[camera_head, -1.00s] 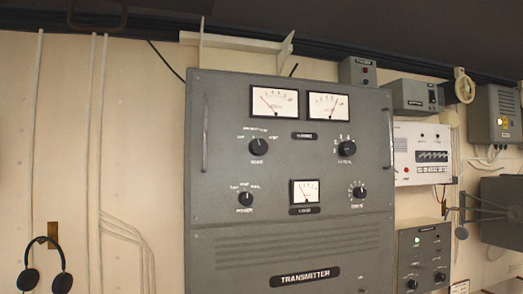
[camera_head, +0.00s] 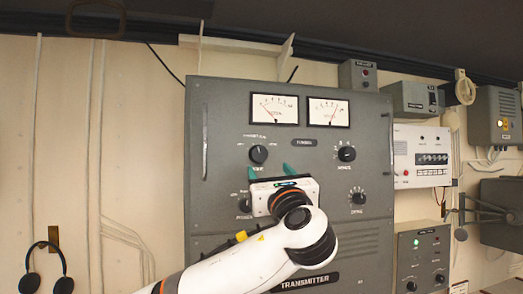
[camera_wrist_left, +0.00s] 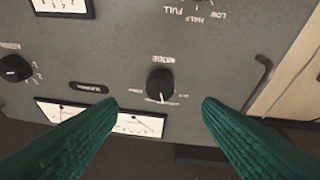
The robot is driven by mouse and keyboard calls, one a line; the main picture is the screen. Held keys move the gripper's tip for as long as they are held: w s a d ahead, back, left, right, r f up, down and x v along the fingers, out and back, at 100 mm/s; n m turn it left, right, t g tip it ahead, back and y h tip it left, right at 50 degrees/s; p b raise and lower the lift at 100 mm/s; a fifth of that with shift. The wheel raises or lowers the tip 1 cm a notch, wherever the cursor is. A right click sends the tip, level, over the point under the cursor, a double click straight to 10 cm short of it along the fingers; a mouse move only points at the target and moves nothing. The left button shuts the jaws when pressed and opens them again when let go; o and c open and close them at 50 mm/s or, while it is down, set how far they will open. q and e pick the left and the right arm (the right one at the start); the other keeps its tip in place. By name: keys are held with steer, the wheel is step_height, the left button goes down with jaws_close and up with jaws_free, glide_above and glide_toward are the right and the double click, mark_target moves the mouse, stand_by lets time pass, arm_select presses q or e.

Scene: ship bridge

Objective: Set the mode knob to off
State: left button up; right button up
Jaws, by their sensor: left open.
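The mode knob (camera_head: 258,154) is a round black knob on the upper left of the grey transmitter panel (camera_head: 225,110), below the left meter. In the left wrist view, where the panel appears upside down, the mode knob (camera_wrist_left: 160,84) sits centred between the fingers. Its small position labels are too blurred to read surely. My left gripper (camera_head: 272,171) is in front of the panel, just below and right of the knob in the head view. Its green fingers (camera_wrist_left: 160,104) are open, one on either side of the knob, apart from it and empty. My right gripper is not in view.
The aerial knob (camera_head: 347,154) and drive knob (camera_head: 358,198) are to the right. The power knob (camera_head: 244,206) is beside my arm. Two meters (camera_head: 274,109) are above. A vertical handle (camera_head: 205,140) stands out at the panel's left edge. My arm hides the small lower meter.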

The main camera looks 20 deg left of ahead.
mark_target(259, 156)
arm_select(q)
steer(key=p+x, duration=0.1)
steer(key=x, duration=0.1)
steer(key=p+x, duration=0.1)
steer(key=x, duration=0.1)
steer(key=p+x, duration=0.2)
steer(key=shift+w+a+r, duration=0.15)
steer(key=shift+a+r, duration=0.05)
steer(key=shift+r, duration=0.2)
steer(key=shift+w+a+p, duration=0.35)
steer(key=shift+w+a, duration=0.05)
steer(key=shift+w, duration=0.35)
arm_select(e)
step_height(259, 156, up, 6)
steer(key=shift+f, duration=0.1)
